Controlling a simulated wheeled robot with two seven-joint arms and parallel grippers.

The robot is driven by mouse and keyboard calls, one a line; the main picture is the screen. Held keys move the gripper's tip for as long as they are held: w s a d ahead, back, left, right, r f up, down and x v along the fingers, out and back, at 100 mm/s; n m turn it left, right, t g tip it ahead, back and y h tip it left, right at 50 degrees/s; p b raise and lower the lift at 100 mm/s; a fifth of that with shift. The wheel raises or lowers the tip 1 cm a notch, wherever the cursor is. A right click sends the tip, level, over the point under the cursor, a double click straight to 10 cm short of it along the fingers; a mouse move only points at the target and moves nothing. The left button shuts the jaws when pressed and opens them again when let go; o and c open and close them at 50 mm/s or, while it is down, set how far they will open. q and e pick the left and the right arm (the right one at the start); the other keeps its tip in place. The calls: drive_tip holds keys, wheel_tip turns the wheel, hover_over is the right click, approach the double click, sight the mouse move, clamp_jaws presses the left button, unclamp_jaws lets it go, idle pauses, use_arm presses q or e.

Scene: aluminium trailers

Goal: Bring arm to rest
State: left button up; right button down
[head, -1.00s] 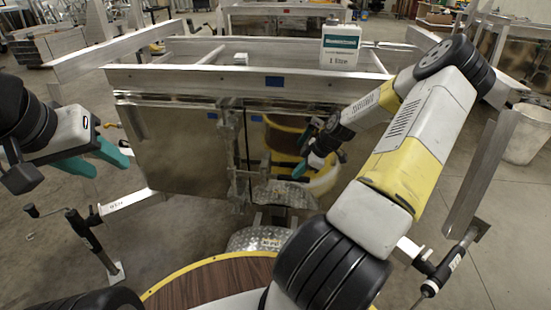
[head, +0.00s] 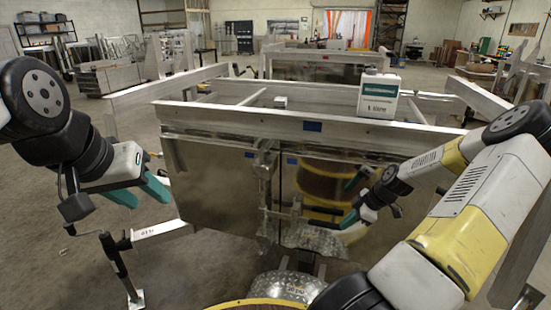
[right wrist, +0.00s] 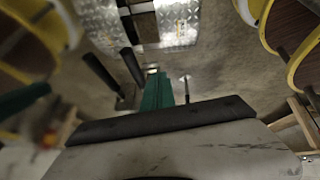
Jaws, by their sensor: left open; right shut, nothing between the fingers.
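My right arm, yellow and white, reaches from the lower right across the front of the trailer. Its gripper (head: 348,219) is by the shiny trailer front. In the right wrist view its teal fingers (right wrist: 158,92) are together with nothing between them. My left gripper (head: 142,192) hangs at the left, its two teal fingers apart and empty, in front of the left part of the trailer.
The aluminium trailer (head: 290,122) fills the middle, its polished front (head: 207,180) mirroring me. A white bottle (head: 378,97) and a small white box (head: 281,102) stand on its frame. A jack stand (head: 119,268) is at lower left. Open floor (head: 60,200) lies left.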

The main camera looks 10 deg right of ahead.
drive_tip(key=s+a+r+m+h, duration=0.1)
drive_tip(key=s+a+r+m, duration=0.15)
drive_tip(key=a+r, duration=0.4)
drive_tip(key=s+a+r+m+h, duration=0.2)
drive_tip(key=s+a+r, duration=0.15)
drive_tip(key=r, duration=0.65)
drive_tip(key=s+a+r+m+h, duration=0.1)
drive_tip(key=s+a+r+m, duration=0.1)
drive_tip(key=a+r, duration=0.45)
drive_tip(key=s+a+r+m+t+y, duration=0.1)
drive_tip(key=s+a+r+m+t, duration=0.1)
drive_tip(key=s+a+r+m, duration=0.4)
drive_tip(key=s+a+r, duration=0.1)
drive_tip(key=s+r, duration=0.3)
drive_tip(key=s, duration=0.3)
drive_tip(key=shift+r+y, duration=0.3)
drive_tip(key=shift+r, duration=0.1)
drive_tip(key=shift+a, duration=0.1)
